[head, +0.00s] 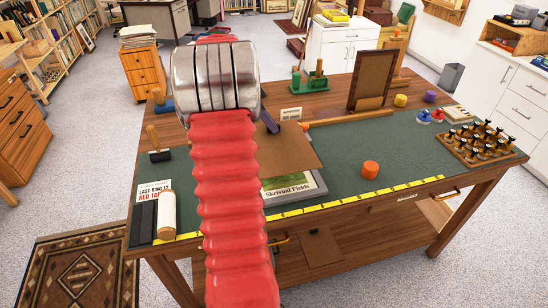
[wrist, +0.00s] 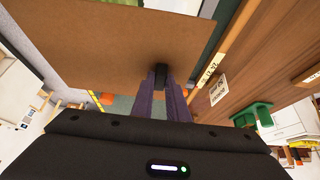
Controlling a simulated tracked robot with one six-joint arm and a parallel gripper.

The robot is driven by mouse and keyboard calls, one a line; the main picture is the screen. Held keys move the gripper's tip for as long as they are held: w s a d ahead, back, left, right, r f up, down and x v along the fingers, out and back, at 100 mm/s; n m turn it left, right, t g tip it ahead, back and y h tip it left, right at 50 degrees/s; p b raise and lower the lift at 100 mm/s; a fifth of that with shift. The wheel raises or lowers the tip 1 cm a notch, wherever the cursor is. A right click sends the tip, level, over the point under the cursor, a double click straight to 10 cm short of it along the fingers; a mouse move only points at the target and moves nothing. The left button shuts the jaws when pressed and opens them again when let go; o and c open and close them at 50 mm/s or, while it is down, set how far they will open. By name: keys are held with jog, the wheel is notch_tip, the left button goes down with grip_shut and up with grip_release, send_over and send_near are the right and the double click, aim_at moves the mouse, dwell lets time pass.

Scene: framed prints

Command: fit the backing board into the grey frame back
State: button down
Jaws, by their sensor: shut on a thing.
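The backing board (head: 290,158) is a flat brown sheet in the head view. It also fills the upper left of the wrist view (wrist: 100,45). My gripper (wrist: 161,80), with purple fingers, is shut on the board at a small black part near its edge. In the head view one purple finger (head: 270,123) shows at the board's far edge; my red arm hides the rest.
A yellow ruler strip (head: 350,196) runs along the mat's front. An orange cylinder (head: 370,169) stands right of the frame. A wooden rack of dark-topped pieces (head: 480,145) is at far right. An upright brown panel (head: 370,80) stands behind. The green mat (head: 420,150) has free room.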

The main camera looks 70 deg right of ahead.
aim_at(270, 132)
jog(key=shift+f, duration=1.85)
jog(key=shift+f, duration=2.55)
jog(key=c, duration=1.7)
grip_release()
jog(key=shift+c, duration=0.2)
jog(key=v, duration=1.2)
